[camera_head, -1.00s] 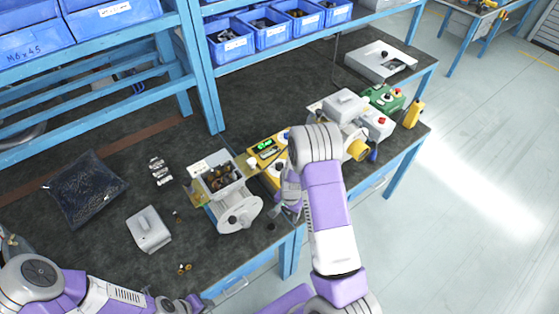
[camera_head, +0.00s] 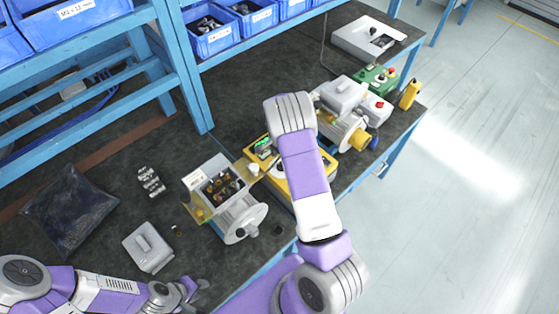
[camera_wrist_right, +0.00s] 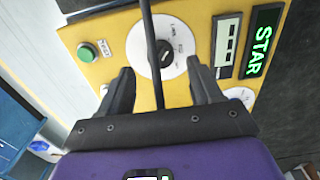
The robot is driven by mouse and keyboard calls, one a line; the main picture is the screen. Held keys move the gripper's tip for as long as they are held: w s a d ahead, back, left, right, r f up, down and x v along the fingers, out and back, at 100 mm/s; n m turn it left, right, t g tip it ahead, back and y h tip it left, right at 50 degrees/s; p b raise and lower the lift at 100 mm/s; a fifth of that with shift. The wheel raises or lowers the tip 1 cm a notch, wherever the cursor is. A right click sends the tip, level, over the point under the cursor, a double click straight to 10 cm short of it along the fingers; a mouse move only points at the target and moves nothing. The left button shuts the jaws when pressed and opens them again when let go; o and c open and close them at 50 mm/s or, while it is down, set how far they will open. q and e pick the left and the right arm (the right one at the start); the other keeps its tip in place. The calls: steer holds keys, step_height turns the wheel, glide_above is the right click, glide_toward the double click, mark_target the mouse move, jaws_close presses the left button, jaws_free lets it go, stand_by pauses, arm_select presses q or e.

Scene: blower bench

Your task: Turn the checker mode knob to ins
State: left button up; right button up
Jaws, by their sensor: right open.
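The yellow checker (camera_head: 325,172) sits on the bench in the head view, partly hidden by my right arm. In the right wrist view its yellow panel (camera_wrist_right: 90,67) carries a white round dial (camera_wrist_right: 146,68) with a black mode knob (camera_wrist_right: 165,54), a green button (camera_wrist_right: 87,52) and a lit green display (camera_wrist_right: 263,40). My right gripper (camera_wrist_right: 160,68) is open, its fingers on either side of the knob in the picture. I cannot tell whether they touch it. A dark thin rod crosses the dial between them. My left gripper (camera_head: 192,291) is low at the bench front, its jaws unclear.
A white machine with a round disc (camera_head: 243,220) stands left of the checker. A grey machine with a yellow cylinder (camera_head: 354,138) is to its right. A grey box (camera_head: 148,247) and a dark bag (camera_head: 70,205) lie at left. Blue shelving stands behind.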

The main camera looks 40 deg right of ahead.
steer(key=shift+f, duration=2)
steer(key=c, duration=1)
steer(key=shift+c, duration=0.2)
